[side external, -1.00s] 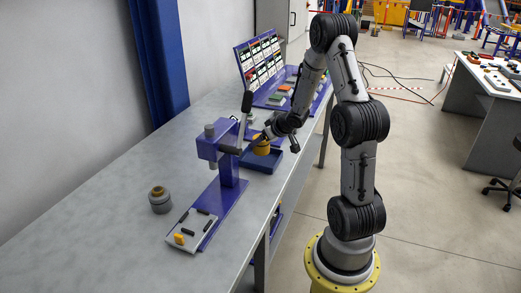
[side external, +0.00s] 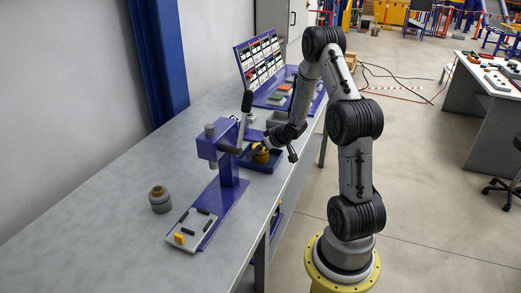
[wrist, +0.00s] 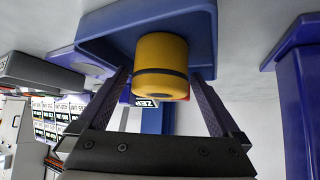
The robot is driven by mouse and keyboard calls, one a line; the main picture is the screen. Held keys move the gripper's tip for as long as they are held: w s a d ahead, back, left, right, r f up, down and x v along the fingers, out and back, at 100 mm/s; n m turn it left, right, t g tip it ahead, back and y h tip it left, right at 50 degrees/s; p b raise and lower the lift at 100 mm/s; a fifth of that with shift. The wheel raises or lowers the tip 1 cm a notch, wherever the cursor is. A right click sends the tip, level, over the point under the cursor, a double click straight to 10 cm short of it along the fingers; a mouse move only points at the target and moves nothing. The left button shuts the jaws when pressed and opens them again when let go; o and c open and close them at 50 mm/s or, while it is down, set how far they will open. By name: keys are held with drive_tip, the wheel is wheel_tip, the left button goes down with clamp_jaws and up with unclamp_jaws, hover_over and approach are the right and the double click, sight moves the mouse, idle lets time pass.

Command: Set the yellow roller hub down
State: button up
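The yellow roller hub (side external: 261,157), a short cylinder with a dark band, is at the blue tray (side external: 278,163) on the bench. In the wrist view the hub (wrist: 162,82) is between the two dark fingers of my gripper (wrist: 160,76). The blue tray (wrist: 95,30) is directly behind the hub in that view. Whether the hub's base touches the tray floor is hidden. In the side view my gripper (side external: 257,148) is small and its fingers are hard to make out.
A blue press (side external: 228,165) with a dark lever stands just left of the tray. A grey round part (side external: 159,200) and a light plate with a yellow piece (side external: 190,228) are nearer. A display board (side external: 262,62) stands behind. The bench's left side is clear.

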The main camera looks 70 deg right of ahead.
drive_tip(key=shift+s+a+r, duration=0.1)
drive_tip(key=shift+s+r, duration=0.1)
drive_tip(key=shift+r, duration=0.25)
drive_tip(key=v, duration=1.1)
drive_tip(key=shift+s+a+r, duration=0.1)
drive_tip(key=shift+r, duration=0.05)
drive_tip(key=a+r+n+g+h, duration=0.2)
drive_tip(key=a+r, duration=0.8)
drive_tip(key=a, duration=0.2)
drive_tip(key=s+a+r+n+y, duration=0.1)
drive_tip(key=s+a+y, duration=0.2)
drive_tip(key=a, duration=0.6)
drive_tip(key=s+a+r+n+y, duration=0.2)
drive_tip(key=s+a+y, duration=0.1)
drive_tip(key=s+a, duration=0.4)
drive_tip(key=a, duration=0.3)
drive_tip(key=shift+s, duration=0.3)
